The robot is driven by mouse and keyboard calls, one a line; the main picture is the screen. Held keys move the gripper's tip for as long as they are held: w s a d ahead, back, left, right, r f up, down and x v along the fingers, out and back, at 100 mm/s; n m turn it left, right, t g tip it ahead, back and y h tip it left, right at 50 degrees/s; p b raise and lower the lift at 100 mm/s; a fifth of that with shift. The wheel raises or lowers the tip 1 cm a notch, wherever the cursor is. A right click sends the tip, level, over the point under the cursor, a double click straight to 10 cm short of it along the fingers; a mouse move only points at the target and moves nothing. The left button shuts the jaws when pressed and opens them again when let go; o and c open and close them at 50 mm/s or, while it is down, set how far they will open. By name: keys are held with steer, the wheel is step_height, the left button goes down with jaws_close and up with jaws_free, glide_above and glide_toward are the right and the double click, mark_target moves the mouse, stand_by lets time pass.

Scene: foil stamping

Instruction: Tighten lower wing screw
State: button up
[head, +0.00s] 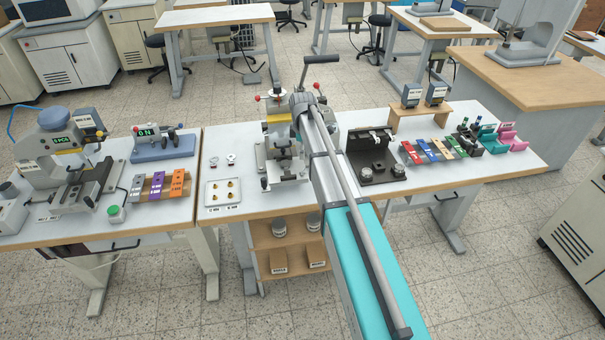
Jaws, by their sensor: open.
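The stamping press (277,142) stands on the middle table, with a long dark lever and red-knobbed handles at its top. My arm reaches from the lower right up to the press and covers its right side. My gripper (285,148) is at the front of the press, small and partly hidden by my wrist and the press parts. It is open, with nothing visible held in it. I cannot make out the lower wing screw; it is too small or hidden at the press front.
Left of the press is a white tray (223,196) with small brass pieces. Right of it are a black fixture (376,157) and several coloured blocks (431,151). A second machine (62,158) stands on the left table. A wooden shelf (264,238) is under the middle table.

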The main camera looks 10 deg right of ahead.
mark_target(303, 169)
steer(key=shift+f+b, duration=4.3)
steer(key=shift+f, duration=0.3)
steer(key=c, duration=1.1)
